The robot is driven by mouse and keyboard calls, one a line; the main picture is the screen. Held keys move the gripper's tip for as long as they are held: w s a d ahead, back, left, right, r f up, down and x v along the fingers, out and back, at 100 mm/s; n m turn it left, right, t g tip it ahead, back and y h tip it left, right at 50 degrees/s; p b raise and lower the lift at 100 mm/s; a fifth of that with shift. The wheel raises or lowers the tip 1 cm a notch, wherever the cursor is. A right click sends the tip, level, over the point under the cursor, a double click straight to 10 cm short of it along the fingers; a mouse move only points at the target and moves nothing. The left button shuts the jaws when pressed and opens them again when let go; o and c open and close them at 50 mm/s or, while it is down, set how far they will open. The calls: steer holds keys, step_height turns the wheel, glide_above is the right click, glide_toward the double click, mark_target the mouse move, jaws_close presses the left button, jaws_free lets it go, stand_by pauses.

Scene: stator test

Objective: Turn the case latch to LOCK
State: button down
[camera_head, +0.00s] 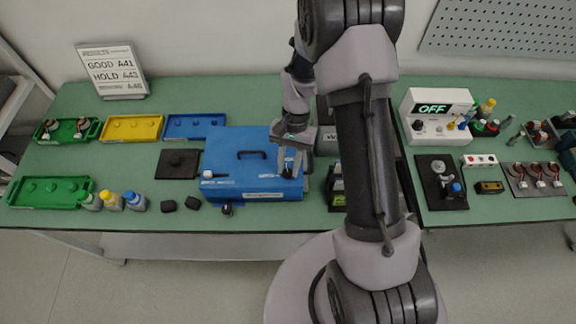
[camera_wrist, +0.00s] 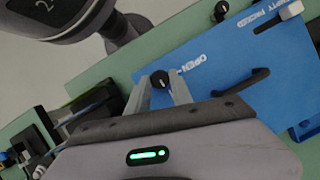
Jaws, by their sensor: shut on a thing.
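The blue case (camera_head: 232,177) stands near the front edge of the green bench, with a black handle on its lid. Its latch is a small black knob (camera_wrist: 160,78) with a light mark, at the case's edge beside the printed word OPEN. My gripper (camera_wrist: 161,86) has its two fingers on either side of this knob and is shut on it. In the head view my gripper (camera_head: 291,170) reaches down at the right front corner of the case. Any LOCK label cannot be made out, and the knob's exact pointing is too small to tell.
A white slider (camera_wrist: 291,10) sits by the EMPTY/PACKED print. A black knob-like piece (camera_head: 227,209) is at the case's front. A black plate (camera_head: 178,163) lies left of the case, with yellow (camera_head: 131,128) and blue trays behind.

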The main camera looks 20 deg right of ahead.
steer(key=shift+m, duration=0.6)
steer(key=c, duration=1.1)
jaws_free()
steer(key=shift+c, duration=0.2)
steer(key=p+v, duration=0.3)
steer(key=v, duration=1.4)
steer(key=shift+d+r+p, duration=0.2)
steer(key=shift+d+p, duration=0.15)
steer(key=shift+p, duration=0.05)
steer(key=shift+s, duration=0.1)
